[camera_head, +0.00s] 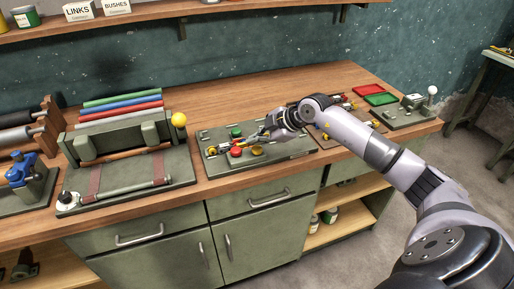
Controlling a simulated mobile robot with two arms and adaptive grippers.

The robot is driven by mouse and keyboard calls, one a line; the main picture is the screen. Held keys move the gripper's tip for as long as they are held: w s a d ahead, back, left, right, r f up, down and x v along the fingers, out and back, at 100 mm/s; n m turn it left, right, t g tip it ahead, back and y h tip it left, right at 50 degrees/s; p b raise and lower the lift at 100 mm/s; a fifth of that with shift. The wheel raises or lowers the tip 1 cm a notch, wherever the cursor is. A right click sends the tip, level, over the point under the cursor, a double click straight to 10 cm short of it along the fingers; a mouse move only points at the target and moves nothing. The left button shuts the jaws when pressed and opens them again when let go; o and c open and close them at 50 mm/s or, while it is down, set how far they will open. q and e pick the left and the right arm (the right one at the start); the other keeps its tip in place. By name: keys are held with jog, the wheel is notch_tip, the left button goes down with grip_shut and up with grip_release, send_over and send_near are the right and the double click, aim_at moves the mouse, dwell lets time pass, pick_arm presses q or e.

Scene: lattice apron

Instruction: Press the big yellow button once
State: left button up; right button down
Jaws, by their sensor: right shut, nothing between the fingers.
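The yellow button (257,150) sits on a green-grey control panel (287,156) in the middle of the workbench. A red button (236,152) and a green button (236,133) are on the same panel to its left. My right gripper (257,137) reaches in from the right, low over the panel. It is shut and empty, with its fingertips just behind the yellow button in the picture. I cannot tell whether they touch anything. My left gripper is not in view.
A fixture with a yellow ball knob (179,119) and coloured rods stands left of the panel. A blue vise-like tool (22,170) is at far left. Red and green trays (379,99) and a white-knobbed device (410,110) are at right. A shelf (150,13) hangs above.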

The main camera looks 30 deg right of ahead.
aim_at(256, 149)
jog(key=shift+f, duration=0.4)
jog(key=shift+s+f+b, duration=0.1)
jog(key=shift+f+b, duration=0.35)
jog(key=shift+f, duration=0.6)
dwell(0.8)
dwell(0.3)
jog(key=shift+r+p, duration=1.25)
jog(key=shift+r, duration=0.15)
jog(key=shift+r, duration=0.3)
notch_tip(256, 149, up, 5)
jog(key=p, duration=0.4)
jog(key=shift+f+p, duration=0.2)
jog(key=shift+p, duration=0.15)
jog(key=shift+f, duration=0.1)
